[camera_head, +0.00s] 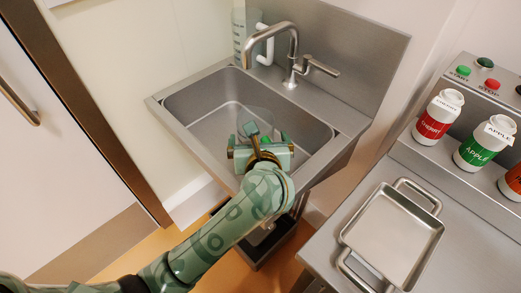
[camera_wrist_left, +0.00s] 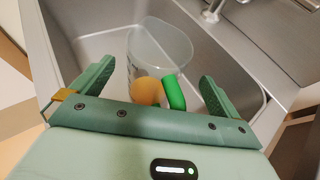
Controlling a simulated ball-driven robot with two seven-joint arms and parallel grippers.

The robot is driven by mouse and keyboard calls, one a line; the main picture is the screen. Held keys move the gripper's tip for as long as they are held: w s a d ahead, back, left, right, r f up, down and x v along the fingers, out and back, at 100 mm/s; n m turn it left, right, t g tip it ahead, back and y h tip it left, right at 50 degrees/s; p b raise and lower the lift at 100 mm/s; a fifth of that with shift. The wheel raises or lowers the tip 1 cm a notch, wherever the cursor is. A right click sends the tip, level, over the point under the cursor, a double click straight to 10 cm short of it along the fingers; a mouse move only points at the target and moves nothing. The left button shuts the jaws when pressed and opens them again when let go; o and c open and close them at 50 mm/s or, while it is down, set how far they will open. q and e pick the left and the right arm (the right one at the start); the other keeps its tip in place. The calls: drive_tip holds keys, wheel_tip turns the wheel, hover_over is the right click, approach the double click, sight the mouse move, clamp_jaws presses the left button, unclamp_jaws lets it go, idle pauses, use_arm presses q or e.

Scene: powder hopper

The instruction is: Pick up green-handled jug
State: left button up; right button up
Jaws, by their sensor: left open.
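The green-handled jug (camera_wrist_left: 165,45) is clear and stands in the sink basin. In the left wrist view its green handle (camera_wrist_left: 175,92) points towards my gripper. In the head view the clear jug (camera_head: 259,115) is partly hidden behind my left gripper (camera_head: 260,141). My left gripper is open, and the wrist view shows its two fingers (camera_wrist_left: 157,76) spread on either side of the handle, with none seen touching it. A round orange thing (camera_wrist_left: 148,91) shows beside the handle; I cannot tell what it is. My right gripper is not in view.
The steel sink (camera_head: 205,110) has a tap (camera_head: 293,55) at its back. A clear white-handled jug (camera_head: 241,35) stands behind the basin. On the right counter are a metal tray (camera_head: 397,235), labelled bottles (camera_head: 438,117) and start/stop buttons (camera_head: 463,71).

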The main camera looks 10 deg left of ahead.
use_arm(q)
drive_tip(key=x, duration=0.1)
drive_tip(key=b+x, duration=0.1)
drive_tip(key=x, duration=0.3)
drive_tip(key=shift+w+a+r+b, duration=0.15)
drive_tip(key=shift+w+a+b, duration=0.1)
drive_tip(key=shift+b, duration=0.15)
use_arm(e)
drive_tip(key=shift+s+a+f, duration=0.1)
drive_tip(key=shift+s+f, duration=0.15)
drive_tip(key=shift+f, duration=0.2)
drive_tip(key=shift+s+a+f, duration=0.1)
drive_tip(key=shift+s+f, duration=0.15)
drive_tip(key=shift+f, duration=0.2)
use_arm(q)
drive_tip(key=shift+c, duration=0.3)
